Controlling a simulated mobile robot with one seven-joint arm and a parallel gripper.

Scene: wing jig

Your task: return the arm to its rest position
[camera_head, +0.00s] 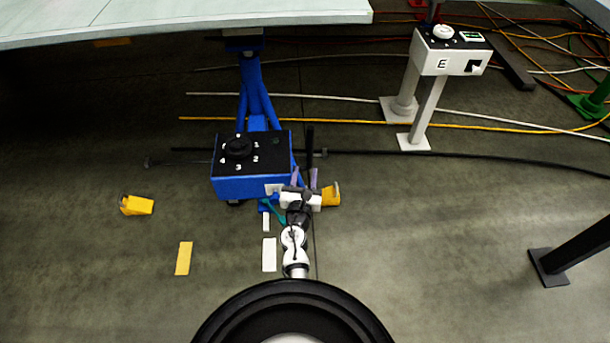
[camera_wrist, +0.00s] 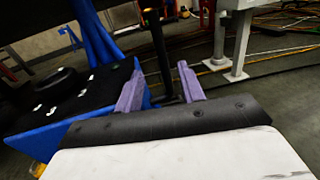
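My gripper (camera_head: 304,175) is just off the right side of the blue control box (camera_head: 235,187) in the head view. Its two purple fingers stand apart, with nothing held between them in the wrist view (camera_wrist: 160,86). The arm reaches forward from my round black base, low in the middle of the head view. The blue box also shows at the left of the wrist view (camera_wrist: 35,145), close to the left finger. It has a black top with a round knob (camera_head: 237,147) and white numbers. A thin dark post (camera_wrist: 158,50) stands beyond the fingers.
A white box marked E (camera_head: 440,63) stands on posts at the back right. A pale wing surface (camera_head: 180,15) spans the upper left. Cables cross the floor behind the box. A yellow block (camera_head: 137,205) lies at left. A dark post (camera_head: 575,255) stands at right. Floor right of the arm is clear.

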